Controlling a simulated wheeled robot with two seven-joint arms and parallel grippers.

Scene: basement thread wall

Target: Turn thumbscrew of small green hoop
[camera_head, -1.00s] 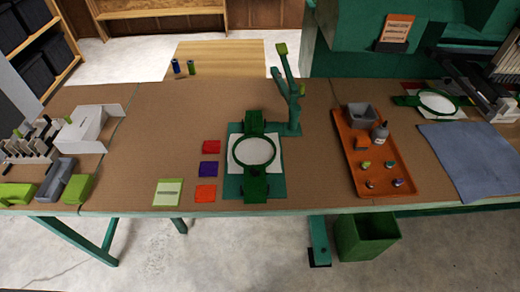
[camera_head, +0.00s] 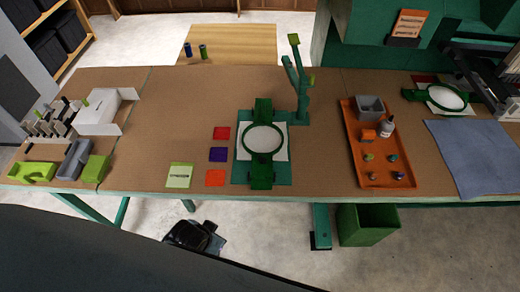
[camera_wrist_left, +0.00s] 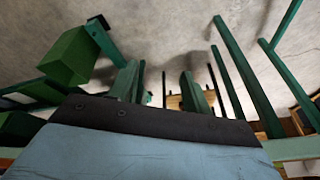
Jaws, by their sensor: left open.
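A dark green hoop (camera_head: 285,140) with a white centre lies on a green board (camera_head: 283,174) at the middle of the table, with green blocks above and below it. A second green hoop (camera_head: 466,99) lies at the far right, with a green block on its left side. I cannot tell which is the small one, and no thumbscrew can be made out. In the left wrist view my left gripper (camera_wrist_left: 160,88) is open and empty, its two fingers apart below table level. Neither hoop shows clearly there. My right gripper is not in view.
An orange tray (camera_head: 361,172) with a grey bin and small bottles stands right of centre. A green branched stand (camera_head: 301,85) rises behind the middle hoop. Red, purple and orange squares lie left of it. A green bin (camera_head: 367,225) stands below the table's front edge (camera_head: 300,198).

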